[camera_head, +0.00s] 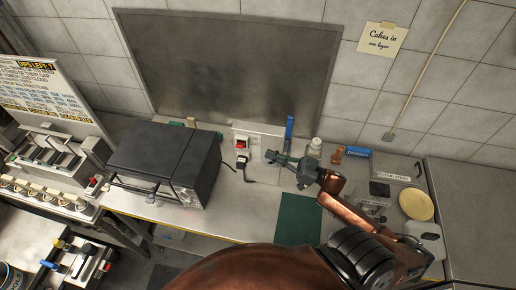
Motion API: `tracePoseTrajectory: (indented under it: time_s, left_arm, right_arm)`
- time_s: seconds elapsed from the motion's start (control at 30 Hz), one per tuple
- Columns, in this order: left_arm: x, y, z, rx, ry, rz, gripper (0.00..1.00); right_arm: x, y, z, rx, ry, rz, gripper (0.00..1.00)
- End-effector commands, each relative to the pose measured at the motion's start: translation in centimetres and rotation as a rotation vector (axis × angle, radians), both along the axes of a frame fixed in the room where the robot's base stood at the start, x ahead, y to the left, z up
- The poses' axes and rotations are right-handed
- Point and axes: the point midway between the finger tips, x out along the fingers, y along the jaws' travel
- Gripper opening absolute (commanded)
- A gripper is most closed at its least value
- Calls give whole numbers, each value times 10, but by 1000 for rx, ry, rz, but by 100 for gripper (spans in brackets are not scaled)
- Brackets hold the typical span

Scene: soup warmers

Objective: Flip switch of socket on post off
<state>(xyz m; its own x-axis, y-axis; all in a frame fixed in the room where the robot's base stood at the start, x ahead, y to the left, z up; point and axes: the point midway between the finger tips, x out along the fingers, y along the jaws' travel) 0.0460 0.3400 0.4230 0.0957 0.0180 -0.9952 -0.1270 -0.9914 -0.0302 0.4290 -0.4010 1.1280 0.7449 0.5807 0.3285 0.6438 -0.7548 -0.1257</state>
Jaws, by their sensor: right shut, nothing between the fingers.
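The socket (242,150) is a small white plate on the front of a low pale post (262,133) at the back of the counter. Its red switch (241,144) is visible near the top of the plate; its exact tilt is too small to read. A black plug (242,161) with a cable sits at the socket's lower part. My right gripper (271,156) is shut and empty. Its fingertips point left, just right of the socket and close to the post; I cannot tell whether they touch it. My left gripper is not in view.
A black oven-like appliance (167,158) stands left of the socket. A green mat (298,218) lies under my right arm. A blue upright object (289,128), a white jar (315,147) and a blue box (357,153) stand behind and right of the gripper.

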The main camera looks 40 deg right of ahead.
Motion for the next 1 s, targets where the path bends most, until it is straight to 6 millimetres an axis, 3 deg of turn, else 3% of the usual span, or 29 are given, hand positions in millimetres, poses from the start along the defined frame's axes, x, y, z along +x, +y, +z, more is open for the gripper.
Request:
tracePoseTrajectory:
  time_s: [0.5, 1.0]
  left_arm:
    - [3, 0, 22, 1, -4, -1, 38]
    - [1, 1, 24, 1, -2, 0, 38]
  right_arm:
    - [61, 48, 29, 1, -2, 2, 0]
    - [70, 55, 31, -1, 1, 0, 0]
